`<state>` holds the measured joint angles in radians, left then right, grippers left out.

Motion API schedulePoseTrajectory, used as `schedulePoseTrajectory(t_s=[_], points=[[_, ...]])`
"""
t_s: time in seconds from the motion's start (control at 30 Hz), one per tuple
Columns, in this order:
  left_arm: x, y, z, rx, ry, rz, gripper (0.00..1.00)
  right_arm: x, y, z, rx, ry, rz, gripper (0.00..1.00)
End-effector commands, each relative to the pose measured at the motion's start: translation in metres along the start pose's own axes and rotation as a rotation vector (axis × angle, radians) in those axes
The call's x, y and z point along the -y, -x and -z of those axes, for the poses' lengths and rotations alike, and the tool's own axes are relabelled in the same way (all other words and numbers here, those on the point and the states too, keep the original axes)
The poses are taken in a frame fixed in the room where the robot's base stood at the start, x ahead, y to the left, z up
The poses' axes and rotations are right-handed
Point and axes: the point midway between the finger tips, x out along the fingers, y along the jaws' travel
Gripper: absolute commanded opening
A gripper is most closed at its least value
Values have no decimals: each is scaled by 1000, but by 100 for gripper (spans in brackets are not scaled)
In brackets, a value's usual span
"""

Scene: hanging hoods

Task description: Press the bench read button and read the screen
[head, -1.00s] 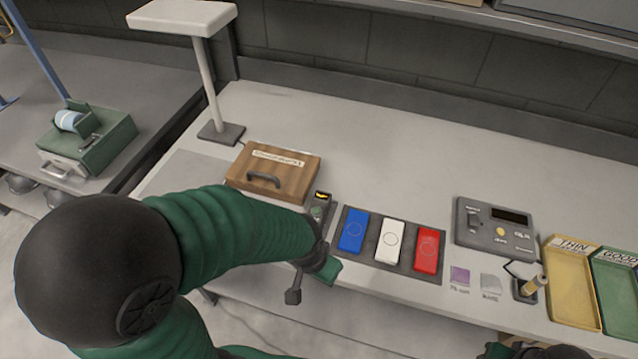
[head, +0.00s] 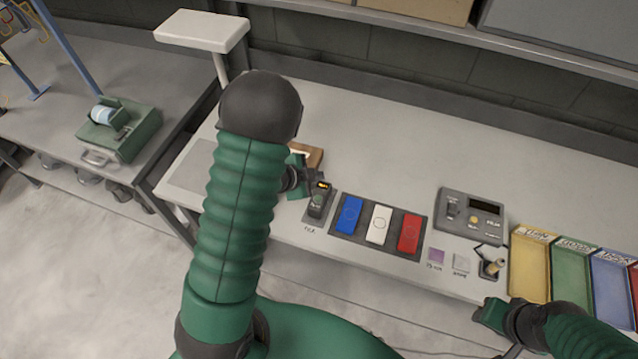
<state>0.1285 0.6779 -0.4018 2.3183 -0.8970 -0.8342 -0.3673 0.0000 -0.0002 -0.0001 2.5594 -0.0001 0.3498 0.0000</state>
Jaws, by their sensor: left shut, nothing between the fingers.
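A grey bench unit (head: 453,228) stands on the bench right of centre, with a dark screen (head: 486,206) and a round yellow button (head: 473,221). I can make out no reading on the screen, and its small labels are too blurred to read. My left gripper (head: 303,182) is shut and empty, beside a small dark handheld device (head: 317,205) with a lit orange display (head: 323,185). I cannot tell whether they touch. My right gripper (head: 484,316) is low at the bench's front edge, below the grey unit; its jaws are unclear.
A dark tray (head: 348,232) holds blue, white and red blocks. A purple swatch (head: 437,254), a grey swatch (head: 461,262) and a small stand (head: 492,266) lie near the front. Coloured trays (head: 528,265) stand at right. My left arm hides most of the wooden box (head: 314,155).

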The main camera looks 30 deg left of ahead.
Motion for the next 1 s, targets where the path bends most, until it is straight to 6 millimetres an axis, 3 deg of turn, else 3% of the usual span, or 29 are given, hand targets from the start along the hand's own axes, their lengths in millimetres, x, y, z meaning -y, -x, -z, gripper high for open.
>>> schedulePoseTrajectory(t_s=[0.47,1.0], points=[[-5,-10,-8,-8,-3,-2,0,0,-12,-3,1,0,0,36],[-42,-61,-45,-7,-1,-1,0,0,-76,-18,1,0,0,36]])
